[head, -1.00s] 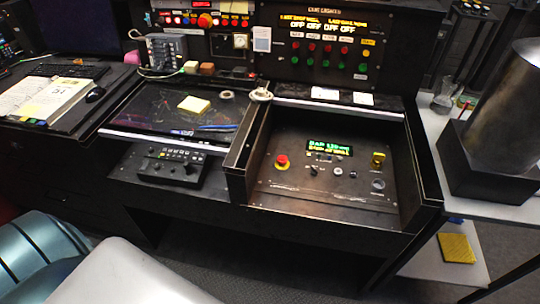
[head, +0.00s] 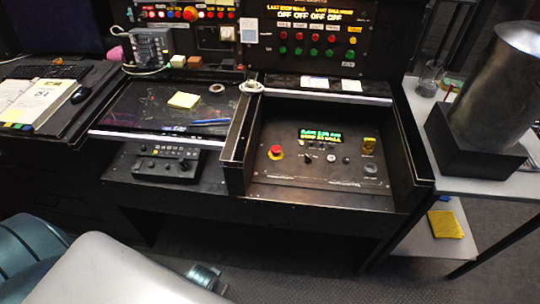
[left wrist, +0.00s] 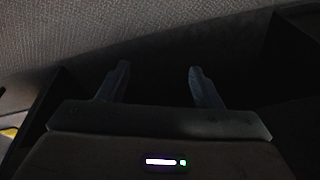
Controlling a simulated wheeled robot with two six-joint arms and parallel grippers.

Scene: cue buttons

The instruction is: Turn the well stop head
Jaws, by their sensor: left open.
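The well stop head (head: 276,152) is a red mushroom button on a yellow ring, at the left of the recessed panel (head: 310,188) in the head view. My left gripper is open and empty in the left wrist view (left wrist: 160,78), its two fingers apart over a dark area, with no button in sight there. A small teal-grey part shows low in the head view, apart from the panel; I cannot tell which part of me it is. My right gripper is not in view.
The well's raised side walls (head: 239,150) flank the panel. Another red stop button (head: 190,13) is on the upper console. A metal cylinder (head: 490,85) stands at right.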

